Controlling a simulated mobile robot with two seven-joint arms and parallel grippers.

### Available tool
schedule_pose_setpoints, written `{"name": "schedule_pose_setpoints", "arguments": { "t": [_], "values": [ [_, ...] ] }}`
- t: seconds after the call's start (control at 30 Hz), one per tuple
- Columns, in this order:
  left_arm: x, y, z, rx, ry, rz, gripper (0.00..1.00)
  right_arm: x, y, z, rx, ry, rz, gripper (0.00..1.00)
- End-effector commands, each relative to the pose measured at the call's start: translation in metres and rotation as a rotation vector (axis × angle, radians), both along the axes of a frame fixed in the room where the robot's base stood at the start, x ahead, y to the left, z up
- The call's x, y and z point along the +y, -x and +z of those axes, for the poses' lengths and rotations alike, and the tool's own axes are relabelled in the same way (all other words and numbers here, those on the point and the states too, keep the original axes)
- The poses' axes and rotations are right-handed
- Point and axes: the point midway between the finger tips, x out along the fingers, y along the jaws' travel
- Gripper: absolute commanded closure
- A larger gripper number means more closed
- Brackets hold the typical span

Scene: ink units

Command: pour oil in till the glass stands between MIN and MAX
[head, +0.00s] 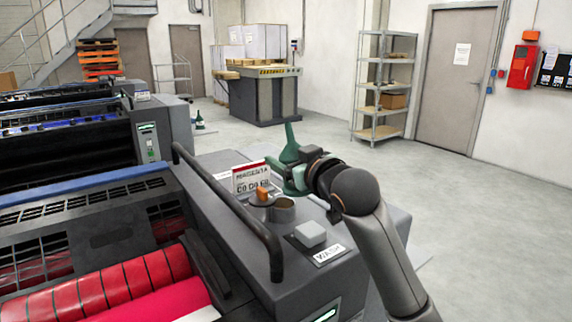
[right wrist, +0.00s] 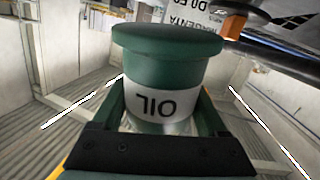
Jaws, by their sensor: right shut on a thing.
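My right gripper (head: 292,180) is shut on the green oil can, whose tall cone spout (head: 289,146) points up in the head view. In the right wrist view the can (right wrist: 166,72) sits between the two fingers (right wrist: 163,118), with a white band reading OIL upside down. The can is beyond the open grey round neck (head: 283,210) on the machine's end housing, and apart from it. An orange part (head: 262,196) is beside the neck. I cannot make out the glass or its MIN and MAX marks. My left gripper is not in view.
A MAGENTA sign (head: 250,178) stands behind the neck. A dark handrail (head: 232,208) runs along the housing's left side. A pale grey block (head: 310,233) and a WASH label (head: 328,254) are nearer me. The floor (head: 480,220) to the right is clear.

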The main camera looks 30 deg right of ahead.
Motion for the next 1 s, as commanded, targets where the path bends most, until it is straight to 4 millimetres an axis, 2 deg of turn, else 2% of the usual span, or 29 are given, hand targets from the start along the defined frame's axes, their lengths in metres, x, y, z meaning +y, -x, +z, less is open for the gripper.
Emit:
{"name": "schedule_pose_setpoints", "arguments": {
  "t": [0.27,0.63,0.7,1.0],
  "values": [
    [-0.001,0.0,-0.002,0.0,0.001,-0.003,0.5,-0.004,0.003,-0.003,0.024,0.044,-0.005,1.0],
    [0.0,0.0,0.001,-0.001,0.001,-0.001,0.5,-0.022,0.016,-0.027,0.201,0.29,-0.004,1.0],
    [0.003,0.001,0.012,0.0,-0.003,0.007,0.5,-0.025,0.018,-0.025,0.237,0.337,-0.003,1.0],
    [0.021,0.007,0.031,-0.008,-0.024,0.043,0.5,-0.035,0.025,-0.037,0.358,0.506,-0.003,1.0]
  ]
}}
